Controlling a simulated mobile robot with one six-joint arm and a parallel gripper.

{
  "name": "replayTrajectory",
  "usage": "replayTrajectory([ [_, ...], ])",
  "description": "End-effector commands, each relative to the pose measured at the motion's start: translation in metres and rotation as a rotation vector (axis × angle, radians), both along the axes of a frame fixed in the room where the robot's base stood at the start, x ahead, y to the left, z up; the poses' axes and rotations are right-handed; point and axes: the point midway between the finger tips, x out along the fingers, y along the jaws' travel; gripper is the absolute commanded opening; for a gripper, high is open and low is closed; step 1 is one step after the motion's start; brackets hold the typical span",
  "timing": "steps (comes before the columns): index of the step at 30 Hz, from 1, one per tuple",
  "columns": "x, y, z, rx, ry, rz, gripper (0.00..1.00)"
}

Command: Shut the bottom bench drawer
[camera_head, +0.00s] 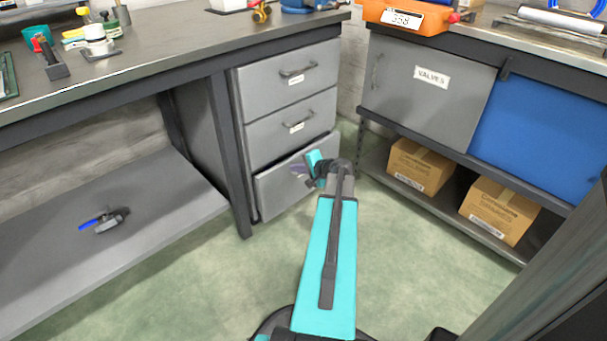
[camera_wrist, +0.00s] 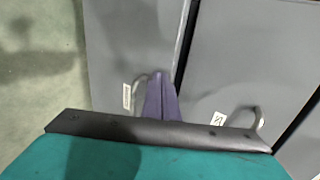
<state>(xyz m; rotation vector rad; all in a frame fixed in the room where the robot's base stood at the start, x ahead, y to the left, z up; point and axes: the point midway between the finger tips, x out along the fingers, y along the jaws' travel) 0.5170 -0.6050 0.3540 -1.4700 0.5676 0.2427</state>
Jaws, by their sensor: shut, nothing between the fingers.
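The bottom bench drawer (camera_head: 280,191) is the lowest of three grey drawers under the bench. Its front seems to stand slightly proud of the drawers above, but I cannot tell how far. My gripper (camera_head: 297,171) is shut and empty in front of this drawer and hides part of its front and handle. In the wrist view the purple fingers of my gripper (camera_wrist: 159,76) are together, pointing at the bottom drawer's front (camera_wrist: 127,40), close beside its handle (camera_wrist: 138,88). I cannot tell whether they touch it.
The middle drawer (camera_head: 291,122) and top drawer (camera_head: 287,79) look shut. A cabinet with a grey door (camera_head: 425,98) and blue door (camera_head: 540,128) stands at right, with cardboard boxes (camera_head: 419,165) on its low shelf. Green floor (camera_head: 210,280) is clear beside my arm.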

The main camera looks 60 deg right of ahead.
Motion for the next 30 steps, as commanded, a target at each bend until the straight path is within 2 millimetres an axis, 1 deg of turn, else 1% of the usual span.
replayTrajectory([
  [1, 0.007, -0.002, -0.002, 0.000, 0.000, 0.001, 0.00],
  [3, 0.013, -0.003, -0.002, 0.000, 0.000, 0.001, 0.00],
  [6, 0.018, -0.004, -0.001, -0.001, 0.000, 0.002, 0.00],
  [20, 0.021, -0.004, 0.001, 0.000, 0.001, 0.000, 0.00],
  [23, 0.025, -0.004, 0.001, 0.000, 0.000, 0.004, 0.00],
  [26, 0.034, -0.002, 0.001, 0.000, 0.001, 0.009, 0.00],
  [30, 0.052, 0.002, 0.001, 0.001, 0.001, 0.021, 0.00],
])
